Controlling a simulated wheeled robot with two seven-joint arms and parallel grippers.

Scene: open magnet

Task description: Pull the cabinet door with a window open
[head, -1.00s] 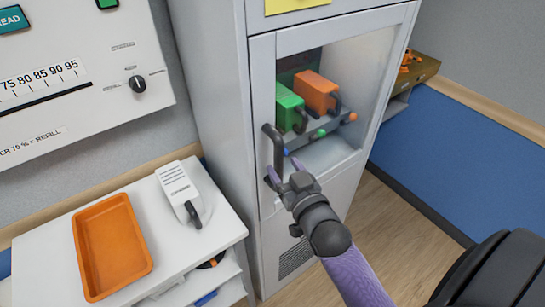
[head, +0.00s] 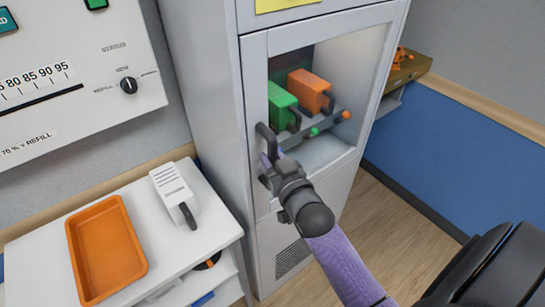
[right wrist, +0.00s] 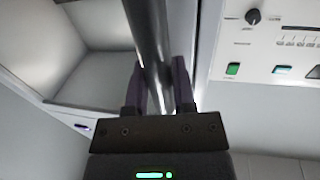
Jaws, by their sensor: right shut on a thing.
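The grey cabinet door with a window (head: 258,110) is in the middle of the head view and looks closed. Its dark vertical handle (head: 263,132) is on the door's left side; it also shows in the right wrist view (right wrist: 148,40). My right gripper (head: 268,165) is at the lower part of the handle. In the right wrist view my right gripper (right wrist: 157,95) has one finger on each side of the handle and is shut on it. The gripper hides the handle's lower end in the head view. My left gripper is not in view.
Behind the window are a green block (head: 283,107) and an orange block (head: 311,90). At left, a white cart (head: 165,255) holds an orange tray (head: 105,250) and a white device (head: 173,190). Wooden floor (head: 375,235) is clear right of the cabinet.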

